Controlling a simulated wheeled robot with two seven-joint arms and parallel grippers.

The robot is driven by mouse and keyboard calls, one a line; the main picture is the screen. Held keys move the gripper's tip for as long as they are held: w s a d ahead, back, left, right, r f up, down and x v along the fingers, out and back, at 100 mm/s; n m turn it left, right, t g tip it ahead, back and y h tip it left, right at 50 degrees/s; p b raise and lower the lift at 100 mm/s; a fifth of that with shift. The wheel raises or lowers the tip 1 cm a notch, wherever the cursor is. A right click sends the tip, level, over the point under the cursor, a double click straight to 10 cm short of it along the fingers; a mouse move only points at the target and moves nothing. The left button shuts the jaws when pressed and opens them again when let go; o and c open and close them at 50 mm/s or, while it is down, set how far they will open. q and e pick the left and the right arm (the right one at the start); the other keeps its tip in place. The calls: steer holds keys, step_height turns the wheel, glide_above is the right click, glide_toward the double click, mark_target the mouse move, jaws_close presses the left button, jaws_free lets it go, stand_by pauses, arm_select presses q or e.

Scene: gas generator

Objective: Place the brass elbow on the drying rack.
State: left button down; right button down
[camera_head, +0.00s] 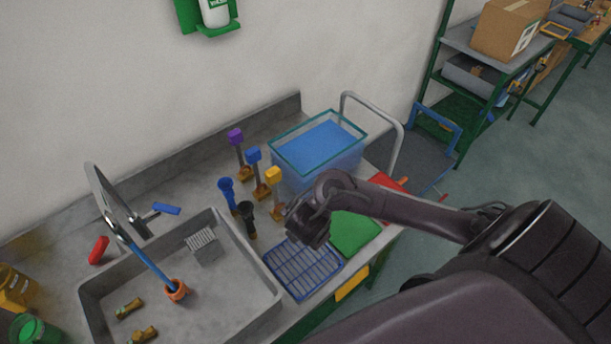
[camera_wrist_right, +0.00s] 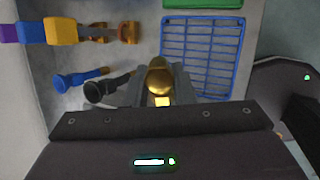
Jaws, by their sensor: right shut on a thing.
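The brass elbow (camera_wrist_right: 159,76) is a shiny gold piece held between the fingers of my right gripper (camera_wrist_right: 161,92) in the right wrist view. In the head view my right gripper (camera_head: 312,238) hangs near the back edge of the drying rack (camera_head: 303,271), and the elbow is hidden there. The drying rack is a blue wire grid on the counter. It also shows in the right wrist view (camera_wrist_right: 201,52), just beyond and right of the elbow. I cannot tell the gripper's height above the rack. My left gripper is not in view.
A sink (camera_head: 264,300) left of the rack holds brass fittings (camera_head: 130,307) and a blue hose with an orange end (camera_head: 177,290). Upright coloured-handled tools (camera_head: 248,217) stand behind the rack. A green mat (camera_head: 355,232) and a blue-filled bin (camera_head: 318,145) are close by.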

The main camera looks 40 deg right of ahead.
step_height(320, 180, down, 10)
steer(key=b, duration=0.7)
steer(key=shift+d, duration=0.15)
steer(key=shift+f+b, duration=0.4)
steer(key=shift+f, duration=0.1)
step_height(320, 180, down, 4)
steer(key=b, duration=0.4)
steer(key=shift+s, duration=0.1)
steer(key=shift+f, duration=0.1)
steer(key=c, duration=1.2)
jaws_free()
steer(key=shift+c, duration=0.2)
